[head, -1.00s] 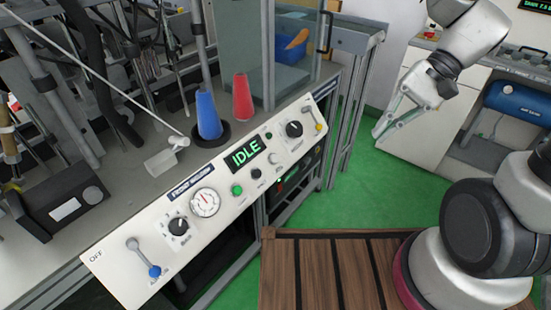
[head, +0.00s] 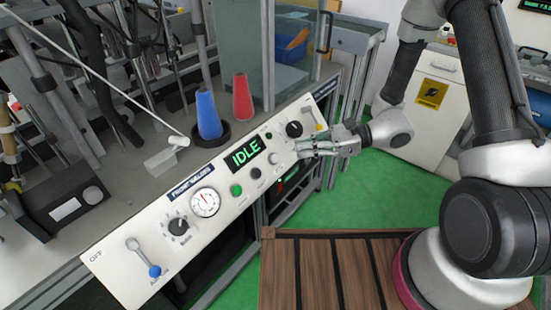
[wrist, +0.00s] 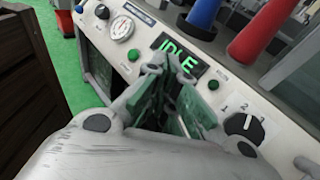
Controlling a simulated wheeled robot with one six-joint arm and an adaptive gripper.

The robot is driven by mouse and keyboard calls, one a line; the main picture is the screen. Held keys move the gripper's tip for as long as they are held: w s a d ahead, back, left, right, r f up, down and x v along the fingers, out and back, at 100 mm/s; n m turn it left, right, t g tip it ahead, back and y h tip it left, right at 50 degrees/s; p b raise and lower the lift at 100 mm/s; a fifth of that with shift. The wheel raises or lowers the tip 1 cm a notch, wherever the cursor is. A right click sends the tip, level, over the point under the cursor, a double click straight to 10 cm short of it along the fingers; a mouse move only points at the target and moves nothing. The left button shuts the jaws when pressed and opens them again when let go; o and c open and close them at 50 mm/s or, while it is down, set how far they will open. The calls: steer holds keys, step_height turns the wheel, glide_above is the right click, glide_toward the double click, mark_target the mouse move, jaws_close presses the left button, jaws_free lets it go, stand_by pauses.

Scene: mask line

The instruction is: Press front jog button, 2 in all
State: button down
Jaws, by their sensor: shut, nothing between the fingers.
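The slanted white control panel (head: 135,274) carries a lit IDLE display (head: 243,155); it also shows in the wrist view (wrist: 178,54). Below the display sit a green button (head: 236,190), a black button (head: 256,173) and a grey button (head: 273,158). I cannot read which one is the front jog button. My gripper (head: 299,150) is shut and empty, with its tips near the panel's right part, just right of the grey button; I cannot tell whether they touch. In the wrist view, the fingers (wrist: 165,78) cover the panel below the display, while the green button (wrist: 134,55) stays visible.
A black selector knob (head: 294,129) sits near the fingers. Blue (head: 208,115) and red (head: 242,97) cones stand behind the panel. A wooden platform (head: 318,275) is in front.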

steer(key=shift+w+a+f, duration=0.7)
steer(key=shift+a+f, duration=0.2)
steer(key=shift+f, duration=0.05)
steer(key=shift+w+a+f, duration=0.7)
steer(key=shift+a+f, duration=0.2)
steer(key=shift+f, duration=0.05)
steer(key=shift+w+a+f, duration=0.7)
steer(key=shift+a+f, duration=0.2)
steer(key=shift+f, duration=0.05)
steer(key=shift+w+a+f, duration=0.15)
steer(key=shift+a+f, duration=0.1)
steer(key=shift+w+a+f, duration=0.2)
steer(key=shift+a+f, duration=0.05)
stand_by(0.4)
steer(key=shift+d, duration=0.1)
steer(key=shift+s+d+r, duration=0.4)
steer(key=shift+r, duration=0.1)
steer(key=shift+d+r, duration=0.1)
stand_by(0.3)
steer(key=shift+s+d+r, duration=0.6)
steer(key=shift+d+r, duration=0.15)
steer(key=shift+r, duration=0.05)
steer(key=shift+s+d+r, duration=0.55)
steer(key=shift+d+r, duration=0.15)
steer(key=shift+r, duration=0.05)
